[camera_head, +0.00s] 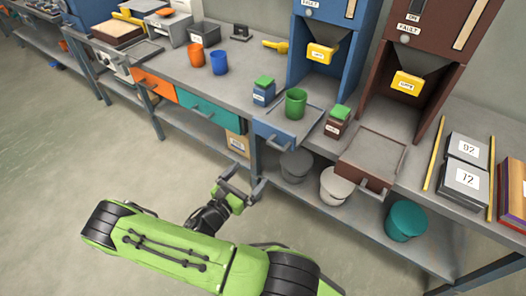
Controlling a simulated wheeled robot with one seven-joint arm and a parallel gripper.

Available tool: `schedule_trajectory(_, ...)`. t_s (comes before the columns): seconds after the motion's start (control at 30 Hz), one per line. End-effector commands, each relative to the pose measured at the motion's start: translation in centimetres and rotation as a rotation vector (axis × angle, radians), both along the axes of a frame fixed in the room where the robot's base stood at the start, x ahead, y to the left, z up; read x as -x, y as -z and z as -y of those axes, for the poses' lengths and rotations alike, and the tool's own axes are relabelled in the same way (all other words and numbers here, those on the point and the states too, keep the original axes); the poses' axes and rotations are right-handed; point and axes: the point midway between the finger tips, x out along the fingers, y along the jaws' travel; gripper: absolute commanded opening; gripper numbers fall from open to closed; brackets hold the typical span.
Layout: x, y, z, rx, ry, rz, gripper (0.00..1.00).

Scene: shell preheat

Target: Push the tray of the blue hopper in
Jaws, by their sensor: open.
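The blue hopper (304,62) stands at the back of the bench with a yellow label on its spout. Its tray (275,137), with a blue front and a small handle, sticks out past the bench's front edge.
The brown hopper (385,100) stands at right, its tray (362,178) also out. A teal drawer (208,116) and orange drawer (155,84) are left. Small green-topped boxes (264,91) (338,121) flank the blue tray. Buckets (296,164) stand on the lower shelf. Floor at left is clear.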

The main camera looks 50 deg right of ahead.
Motion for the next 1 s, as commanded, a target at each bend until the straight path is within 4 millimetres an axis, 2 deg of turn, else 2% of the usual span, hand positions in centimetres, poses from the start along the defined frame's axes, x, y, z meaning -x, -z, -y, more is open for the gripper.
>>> schedule_trajectory(0.17, -0.1, 0.1, 3.2, 0.000, 0.010, 0.003, 1.00)
schedule_trajectory(0.5, -0.9, 0.1, 11.8, -0.002, 0.011, 0.009, 1.00)
schedule_trajectory(0.6, -1.1, 0.0, 13.7, -0.003, 0.009, 0.009, 1.00)
schedule_trajectory(0.77, -1.3, -0.1, 15.3, -0.003, 0.007, 0.006, 1.00)
schedule_trajectory(1.0, -1.3, -0.1, 15.5, -0.003, 0.005, 0.005, 1.00)
